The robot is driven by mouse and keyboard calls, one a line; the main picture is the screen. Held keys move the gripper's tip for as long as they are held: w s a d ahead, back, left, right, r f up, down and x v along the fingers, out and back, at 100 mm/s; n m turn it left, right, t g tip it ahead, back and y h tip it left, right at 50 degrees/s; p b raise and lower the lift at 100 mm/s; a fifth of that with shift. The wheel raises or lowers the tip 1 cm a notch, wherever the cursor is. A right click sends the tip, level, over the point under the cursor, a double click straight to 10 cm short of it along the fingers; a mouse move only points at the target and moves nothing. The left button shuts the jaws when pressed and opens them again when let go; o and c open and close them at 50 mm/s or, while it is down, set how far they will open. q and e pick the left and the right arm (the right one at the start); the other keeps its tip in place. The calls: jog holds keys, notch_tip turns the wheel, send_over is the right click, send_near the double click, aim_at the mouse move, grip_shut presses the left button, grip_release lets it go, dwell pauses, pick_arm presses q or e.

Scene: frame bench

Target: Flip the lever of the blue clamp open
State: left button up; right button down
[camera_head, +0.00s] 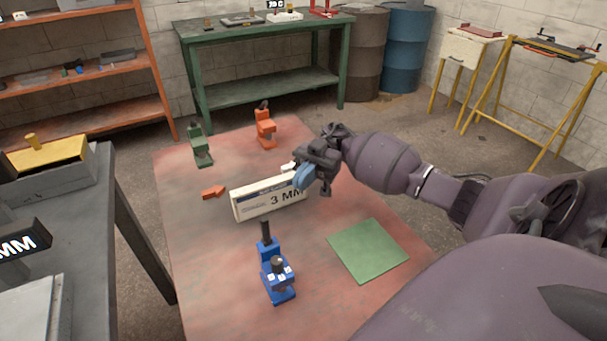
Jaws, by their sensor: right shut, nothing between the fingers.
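The blue clamp (277,284) stands on the reddish bench top at the front middle. A black handle (265,232) sticks up at its back, and a dark knob shows on its top. I cannot tell for sure whether its lever is open or closed. My right gripper (304,178) is shut and empty, up and to the right of the blue clamp and apart from it. It is at the right end of a white box marked 3 MM (268,202) and hides part of it; I cannot tell whether they touch. My left gripper is not in view.
A green clamp (201,148) and an orange clamp (265,130) stand at the back of the bench top. A small orange piece (213,192) lies left of the box. A green square mat (367,250) lies right of the blue clamp. Bench top left of the blue clamp is clear.

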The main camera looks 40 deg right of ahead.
aim_at(268, 221)
pick_arm(q)
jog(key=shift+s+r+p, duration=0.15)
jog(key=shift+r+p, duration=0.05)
jog(key=shift+p, duration=0.35)
pick_arm(e)
jog(key=x, duration=1)
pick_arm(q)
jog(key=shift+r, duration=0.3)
pick_arm(e)
jog(key=shift+s, duration=0.2)
